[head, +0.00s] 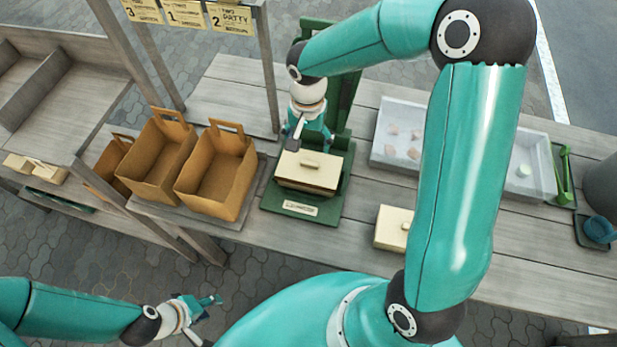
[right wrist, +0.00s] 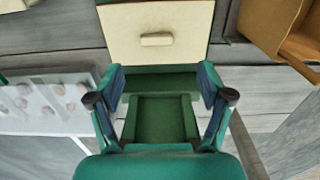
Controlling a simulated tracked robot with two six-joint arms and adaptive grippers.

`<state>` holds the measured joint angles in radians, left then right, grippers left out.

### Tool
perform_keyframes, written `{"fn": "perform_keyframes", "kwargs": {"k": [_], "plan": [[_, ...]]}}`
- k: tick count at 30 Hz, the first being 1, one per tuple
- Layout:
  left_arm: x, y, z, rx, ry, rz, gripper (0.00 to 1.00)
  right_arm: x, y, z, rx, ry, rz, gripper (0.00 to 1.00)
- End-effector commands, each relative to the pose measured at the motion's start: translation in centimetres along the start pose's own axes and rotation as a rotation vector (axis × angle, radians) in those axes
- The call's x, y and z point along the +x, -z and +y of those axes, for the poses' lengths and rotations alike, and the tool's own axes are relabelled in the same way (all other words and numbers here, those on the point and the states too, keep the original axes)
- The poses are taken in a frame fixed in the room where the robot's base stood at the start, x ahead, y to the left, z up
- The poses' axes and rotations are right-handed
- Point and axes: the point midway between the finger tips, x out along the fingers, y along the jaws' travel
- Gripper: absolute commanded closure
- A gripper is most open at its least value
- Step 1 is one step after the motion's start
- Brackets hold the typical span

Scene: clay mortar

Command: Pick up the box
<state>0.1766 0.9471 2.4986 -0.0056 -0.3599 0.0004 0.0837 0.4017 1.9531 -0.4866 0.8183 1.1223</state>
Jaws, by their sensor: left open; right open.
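A cream box (head: 308,176) with a small raised handle on its lid sits on a green stand (head: 322,213) on the table. In the right wrist view the box (right wrist: 155,58) is just beyond my right gripper (right wrist: 160,75), whose fingers are spread with nothing between them. In the head view my right gripper (head: 310,138) is above and behind the box, apart from it. A second cream box (head: 390,235) lies to the right, partly hidden by my arm. My left gripper (head: 208,316) is open and empty at the lower left, away from the table.
Brown paper bags (head: 215,180) stand close left of the stand. A clear tray (head: 393,140) with several pieces is behind on the right. A green upright frame (head: 340,95) rises behind the box. A wooden post (head: 268,70) stands behind the bags.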

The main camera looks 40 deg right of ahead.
Motion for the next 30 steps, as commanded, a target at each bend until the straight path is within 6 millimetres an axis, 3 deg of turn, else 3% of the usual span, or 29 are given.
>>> {"fn": "perform_keyframes", "kwargs": {"k": [1, 3, 11, 21, 30], "plan": [[1.0, 0.0, -0.4, 0.000, 0.000, 0.000, 0.58, 1.5, 0.0, 0.1, 0.001, -0.001, -0.001, 0.21], [1.4, 0.0, -0.5, 0.000, 0.000, 0.000, 0.58, 2.2, 0.0, 0.1, 0.001, -0.001, 0.000, 0.21], [1.9, 0.0, -0.7, 0.000, 0.000, 0.000, 0.58, 3.4, 0.0, 0.1, 0.002, 0.000, 0.000, 0.21], [4.0, 0.0, -1.4, 0.000, 0.000, 0.000, 0.58, 7.9, -0.1, 0.4, 0.002, 0.000, -0.001, 0.21], [3.9, 0.0, -1.4, 0.000, 0.000, 0.000, 0.58, 8.0, -0.1, 0.4, 0.002, 0.001, -0.001, 0.24]]}}
